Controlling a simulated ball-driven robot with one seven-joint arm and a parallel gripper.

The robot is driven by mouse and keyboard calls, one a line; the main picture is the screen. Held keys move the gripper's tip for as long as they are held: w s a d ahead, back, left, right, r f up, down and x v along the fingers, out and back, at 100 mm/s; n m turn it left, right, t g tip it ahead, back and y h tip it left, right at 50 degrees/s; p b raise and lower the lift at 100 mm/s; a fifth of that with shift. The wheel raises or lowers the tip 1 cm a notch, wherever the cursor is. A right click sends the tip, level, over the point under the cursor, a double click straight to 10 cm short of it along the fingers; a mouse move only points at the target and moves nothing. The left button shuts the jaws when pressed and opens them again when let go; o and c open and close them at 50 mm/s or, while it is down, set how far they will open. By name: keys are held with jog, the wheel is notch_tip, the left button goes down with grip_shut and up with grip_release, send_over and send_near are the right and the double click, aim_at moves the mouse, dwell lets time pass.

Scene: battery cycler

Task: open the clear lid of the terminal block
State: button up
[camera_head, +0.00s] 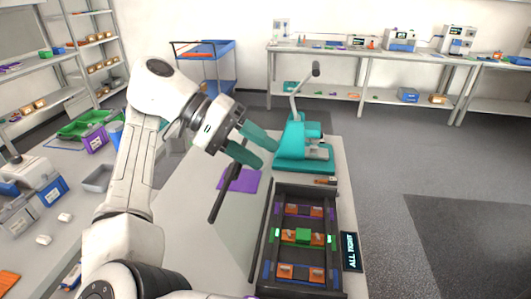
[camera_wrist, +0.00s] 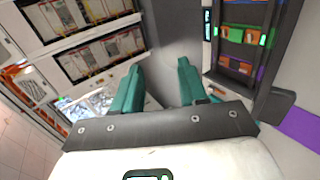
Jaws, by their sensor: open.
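The terminal block (camera_head: 265,228) is a long dark frame on the light table, holding rows of purple, green and orange terminals. It also shows at the upper right of the wrist view (camera_wrist: 213,35). I cannot clearly make out its clear lid or tell how the lid stands. My gripper (camera_head: 263,150) has two teal fingers, open with nothing between them. It is in the air, up and left of the terminal block in the head view. In the wrist view the fingertips (camera_wrist: 162,68) are apart, left of the block.
A teal press (camera_head: 300,152) with a raised lever stands behind the block. A dark bar (camera_head: 219,203) and purple mat (camera_head: 243,180) lie left of it. An "ALL TIGHT" display (camera_head: 350,252) is at its right. The floor at right is clear. The wrist view shows battery racks (camera_wrist: 85,15).

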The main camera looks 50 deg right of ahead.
jog(key=shift+s+a+r, duration=0.15)
jog(key=shift+s+r, duration=0.2)
jog(key=shift+s, duration=0.35)
jog(key=shift+s+a+r, duration=0.15)
jog(key=shift+s+r, duration=0.15)
jog(key=shift+s, duration=0.4)
